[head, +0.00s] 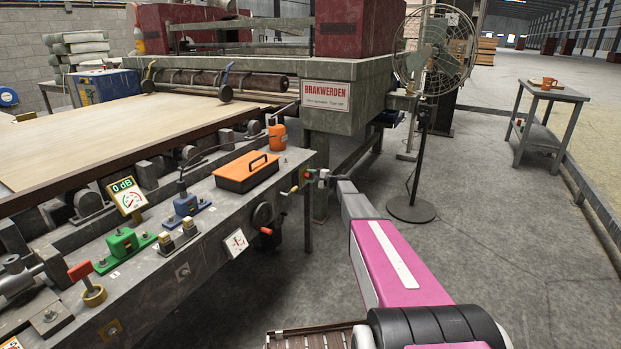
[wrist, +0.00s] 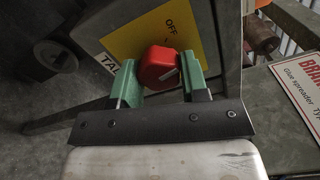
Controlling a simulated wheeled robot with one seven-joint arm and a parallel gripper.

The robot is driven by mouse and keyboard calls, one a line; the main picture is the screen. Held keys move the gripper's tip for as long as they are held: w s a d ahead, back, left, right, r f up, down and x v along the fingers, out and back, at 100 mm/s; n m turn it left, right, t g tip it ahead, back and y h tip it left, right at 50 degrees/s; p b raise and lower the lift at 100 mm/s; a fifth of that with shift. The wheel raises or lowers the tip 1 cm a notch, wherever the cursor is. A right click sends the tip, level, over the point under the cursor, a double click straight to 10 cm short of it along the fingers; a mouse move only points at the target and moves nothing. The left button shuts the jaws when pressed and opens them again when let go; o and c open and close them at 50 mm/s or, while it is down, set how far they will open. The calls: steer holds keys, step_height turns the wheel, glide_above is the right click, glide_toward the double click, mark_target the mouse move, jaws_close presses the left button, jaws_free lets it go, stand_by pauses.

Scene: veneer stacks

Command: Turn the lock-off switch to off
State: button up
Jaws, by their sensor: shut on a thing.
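The lock-off switch shows in the wrist view as a red knob (wrist: 158,66) on a yellow plate (wrist: 140,42) marked OFF near its upper right. A short pale mark on the knob points toward the lower left or upper right, not clearly at the word OFF. My gripper (wrist: 161,74) has its two green fingers on either side of the knob, shut on it. In the head view my gripper (head: 321,176) is at the far right end of the grey machine bench, and the switch is small and mostly hidden there.
A standing fan (head: 424,150) is behind; open floor lies to the right.

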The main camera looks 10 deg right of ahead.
steer(key=n, duration=0.6)
stand_by(0.7)
steer(key=o, duration=0.9)
steer(key=shift+o, duration=0.2)
steer(key=shift+s+d+r, duration=0.1)
steer(key=shift+d, duration=0.05)
steer(key=v, duration=1)
steer(key=shift+s+d, duration=0.2)
